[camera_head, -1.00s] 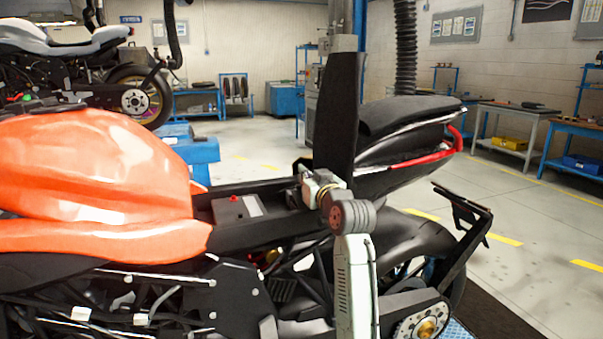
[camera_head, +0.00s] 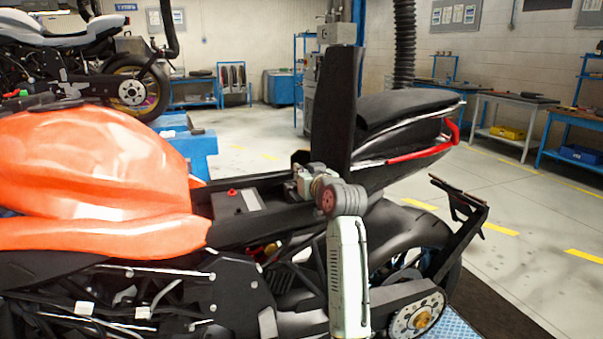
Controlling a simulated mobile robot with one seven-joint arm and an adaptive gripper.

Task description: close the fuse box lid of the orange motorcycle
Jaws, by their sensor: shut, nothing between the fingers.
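The orange motorcycle (camera_head: 100,165) stands across the view, its tank at left and tail at right. A tall black panel (camera_head: 335,105) stands upright between its open middle bay and its tail; I cannot tell whether this is the fuse box lid. A grey box (camera_head: 237,201) with a red part on top sits in the bay behind the tank. The fuse box is not clearly seen. My arm rises in front of the bike, and my gripper (camera_head: 301,176) is by the panel's foot, over the bay's rear end. Its fingers are small and partly hidden; it looks shut and empty. Contact cannot be told.
The black tail seat (camera_head: 405,109) and its red-edged cowl lie right of the panel. A bracket (camera_head: 462,208) sticks out behind. Another motorcycle (camera_head: 75,60) stands at the back left. Workbenches (camera_head: 510,105) line the right wall. The floor beyond the bike is clear.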

